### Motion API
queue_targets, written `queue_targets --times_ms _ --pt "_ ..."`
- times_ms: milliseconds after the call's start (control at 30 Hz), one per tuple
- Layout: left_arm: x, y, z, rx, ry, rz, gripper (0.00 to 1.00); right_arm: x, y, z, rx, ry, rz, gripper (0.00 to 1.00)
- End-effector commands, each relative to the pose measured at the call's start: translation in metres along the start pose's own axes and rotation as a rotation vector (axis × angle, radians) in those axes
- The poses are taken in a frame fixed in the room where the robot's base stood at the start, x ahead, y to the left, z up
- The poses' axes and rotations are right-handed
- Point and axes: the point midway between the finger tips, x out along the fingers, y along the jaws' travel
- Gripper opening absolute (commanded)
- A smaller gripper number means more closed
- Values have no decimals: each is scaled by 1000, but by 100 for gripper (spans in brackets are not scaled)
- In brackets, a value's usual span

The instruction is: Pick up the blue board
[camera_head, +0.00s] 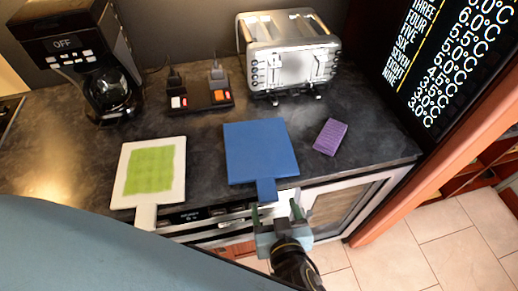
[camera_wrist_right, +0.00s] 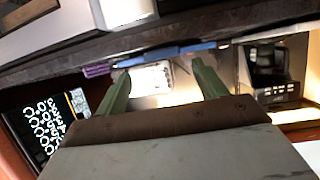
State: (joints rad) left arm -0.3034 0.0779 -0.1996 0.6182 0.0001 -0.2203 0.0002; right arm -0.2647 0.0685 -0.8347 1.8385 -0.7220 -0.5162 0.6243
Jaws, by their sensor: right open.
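The blue board (camera_head: 260,150) lies flat on the dark counter, its short handle (camera_head: 266,190) pointing to the counter's front edge. In the right wrist view it shows as a thin blue strip (camera_wrist_right: 190,48) beyond the fingers. My right gripper (camera_head: 275,210) is open and empty, just in front of the handle end, its two green fingers pointing toward the counter. The fingers also show spread apart in the right wrist view (camera_wrist_right: 160,68). I cannot tell if they touch the handle. My left gripper is not in view.
A white board with a green patch (camera_head: 150,170) lies left of the blue board. A purple block (camera_head: 330,137) lies to its right. A toaster (camera_head: 288,52), a black stand (camera_head: 201,97) and a coffee maker (camera_head: 95,60) stand behind. An oven front (camera_head: 335,205) is below the counter edge.

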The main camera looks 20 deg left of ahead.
Motion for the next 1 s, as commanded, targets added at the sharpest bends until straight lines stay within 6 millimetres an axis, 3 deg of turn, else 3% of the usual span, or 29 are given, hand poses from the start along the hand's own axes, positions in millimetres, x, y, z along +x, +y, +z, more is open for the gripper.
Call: queue_targets --times_ms 267,600,900,1000 --pt "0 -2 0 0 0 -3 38 22 -1 -1 0 0 0 71" --pt "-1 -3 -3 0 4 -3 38 63 -5 -2 0 0 -1 71" --pt "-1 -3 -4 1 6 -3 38 67 -5 -2 1 -2 -1 71" --pt "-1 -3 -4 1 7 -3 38 67 -5 -2 1 -2 -1 60"
